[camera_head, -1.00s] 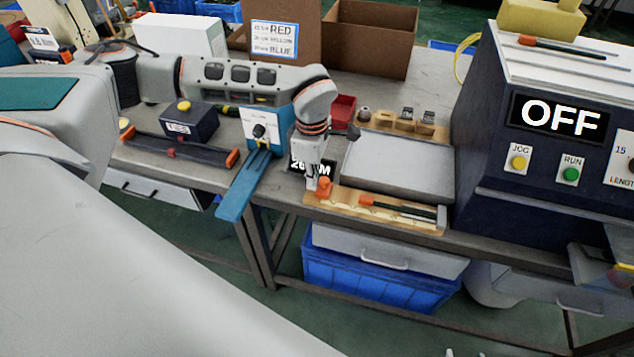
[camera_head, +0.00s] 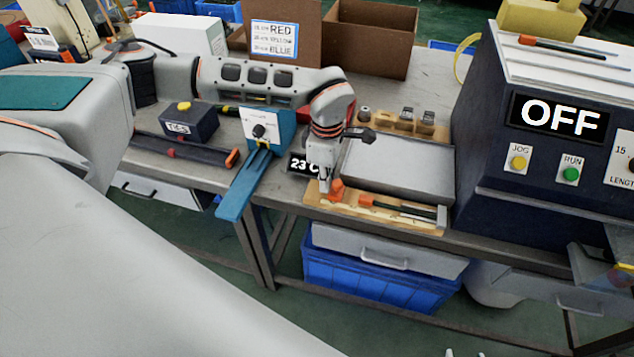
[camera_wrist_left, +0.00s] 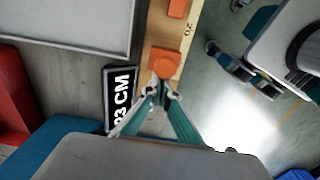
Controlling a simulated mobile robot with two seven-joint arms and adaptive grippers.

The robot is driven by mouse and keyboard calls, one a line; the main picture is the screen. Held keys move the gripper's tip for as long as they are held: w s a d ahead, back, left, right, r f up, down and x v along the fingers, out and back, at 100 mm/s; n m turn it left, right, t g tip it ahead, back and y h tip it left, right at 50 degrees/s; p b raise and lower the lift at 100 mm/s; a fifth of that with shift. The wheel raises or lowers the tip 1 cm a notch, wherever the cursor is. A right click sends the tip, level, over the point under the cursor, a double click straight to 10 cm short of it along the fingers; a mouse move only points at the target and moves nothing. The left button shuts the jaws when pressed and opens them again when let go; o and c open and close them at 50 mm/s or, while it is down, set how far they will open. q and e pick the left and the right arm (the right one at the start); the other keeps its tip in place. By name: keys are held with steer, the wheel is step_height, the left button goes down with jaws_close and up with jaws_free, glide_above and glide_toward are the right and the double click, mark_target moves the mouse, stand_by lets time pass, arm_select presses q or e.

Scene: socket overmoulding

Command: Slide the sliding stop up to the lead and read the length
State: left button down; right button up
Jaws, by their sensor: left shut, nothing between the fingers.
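The orange sliding stop (camera_head: 337,189) sits on the wooden measuring board (camera_head: 318,199) at its left part. The lead (camera_head: 405,209), black with an orange end (camera_head: 366,201), lies along the board to the right, with a gap between it and the stop. My left gripper (camera_head: 325,188) is shut and empty, its tips down at the stop's left side; in the left wrist view the tips (camera_wrist_left: 164,92) are at the stop (camera_wrist_left: 165,65), and contact is hard to tell. A black display (camera_head: 301,164) reads 23 CM, partly covered in the head view. My right gripper (camera_wrist_left: 224,26) hangs open in front of the bench.
A grey tray (camera_head: 398,170) lies behind the board. A blue fixture with a dial (camera_head: 262,130) stands to its left, its blue arm (camera_head: 240,190) jutting over the bench edge. A dark machine (camera_head: 520,180) marked OFF stands on the right.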

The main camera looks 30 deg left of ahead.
mark_target(337, 182)
arm_select(q)
steer(key=shift+w+d, duration=0.25)
steer(key=shift+d, duration=0.8)
steer(key=shift+w+d, duration=0.2)
steer(key=shift+d, duration=0.9)
steer(key=shift+a, duration=0.2)
steer(key=shift+s+a, duration=0.1)
steer(key=shift+a, duration=0.45)
steer(key=shift+r+p, duration=1.7)
steer(key=shift+r, duration=0.2)
steer(key=shift+r+p, duration=1.25)
steer(key=shift+r, duration=0.4)
